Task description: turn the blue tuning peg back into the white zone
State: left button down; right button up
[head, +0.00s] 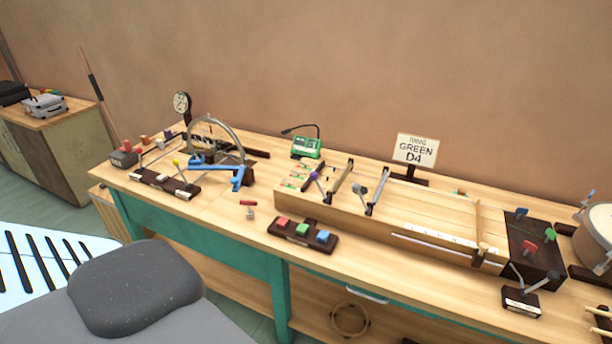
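A small blue tuning peg (521,213) stands at the far end of a dark peg block (533,264) at the right end of a long wooden string instrument (430,220). A red peg (530,248) and a green peg (550,234) stand on the same block, nearer the front. The blue peg's exact angle and any white zone around it are too small to make out. Neither of my grippers is in view.
A sign reading "GREEN D4" (415,150) stands behind the instrument. A lever on a dark base (521,302) sits in front of the block, and a drum (596,238) is right of it. A three-button box (303,234) and a blue-clamped hoop (222,140) stand left.

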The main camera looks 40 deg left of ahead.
aim_at(520, 210)
jog(key=u, duration=0.35)
jog(key=i+l+u, duration=0.1)
jog(key=l+u, duration=0.2)
jog(key=u, duration=0.2)
jog(key=l+u, duration=0.3)
jog(key=u, duration=0.15)
jog(key=l+u, duration=0.35)
jog(key=l, duration=0.95)
jog(key=k+l, duration=0.15)
jog(key=l, duration=0.3)
